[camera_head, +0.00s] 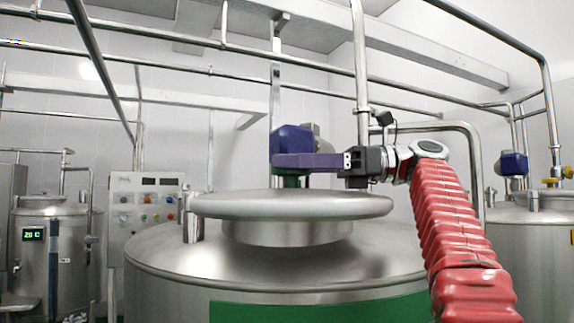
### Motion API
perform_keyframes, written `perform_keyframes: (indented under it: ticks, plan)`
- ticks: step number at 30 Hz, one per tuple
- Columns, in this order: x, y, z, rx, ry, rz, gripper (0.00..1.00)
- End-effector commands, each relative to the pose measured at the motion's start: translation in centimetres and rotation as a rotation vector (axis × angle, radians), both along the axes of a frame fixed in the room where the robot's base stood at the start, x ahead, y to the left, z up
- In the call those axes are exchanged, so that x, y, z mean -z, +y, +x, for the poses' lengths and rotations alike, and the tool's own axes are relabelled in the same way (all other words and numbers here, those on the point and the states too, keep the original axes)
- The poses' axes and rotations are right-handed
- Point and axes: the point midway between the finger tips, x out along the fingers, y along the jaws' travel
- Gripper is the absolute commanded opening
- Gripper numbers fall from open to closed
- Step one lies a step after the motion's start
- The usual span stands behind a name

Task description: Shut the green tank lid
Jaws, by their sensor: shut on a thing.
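The tank (160,262) is a large steel vessel in the middle, with a green band (320,308) on its front. Its round steel lid (292,206) lies about level over the steel neck (287,233). I cannot tell whether a small gap is left between lid and neck. A dark green handle-like piece (290,182) stands on the lid's top, left of its middle. My gripper (283,161) reaches in from the right above the lid, its long purple fingers pointing left. They appear shut on the top of the green piece; the contact is partly hidden.
A blue motor (293,140) shows behind my fingers. A vertical pipe (361,70) stands behind my wrist, and a bent pipe (440,127) is near my arm. A control panel (146,205) and a smaller tank (55,245) are at left. Another tank (540,240) is at right.

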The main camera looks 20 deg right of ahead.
Motion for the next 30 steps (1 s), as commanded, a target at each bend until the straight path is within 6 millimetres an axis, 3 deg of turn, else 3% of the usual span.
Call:
perform_keyframes:
  ticks: [20, 21, 27, 30]
  plan:
    - [0.12, -0.24, -0.05, -0.030, 0.003, -0.003, 0.13]
    - [0.11, -0.24, -0.05, -0.030, 0.003, -0.003, 0.55]
    - [0.06, -0.26, -0.03, -0.027, 0.002, -0.003, 0.69]
    - [0.05, -0.28, -0.03, -0.026, 0.002, -0.002, 0.71]
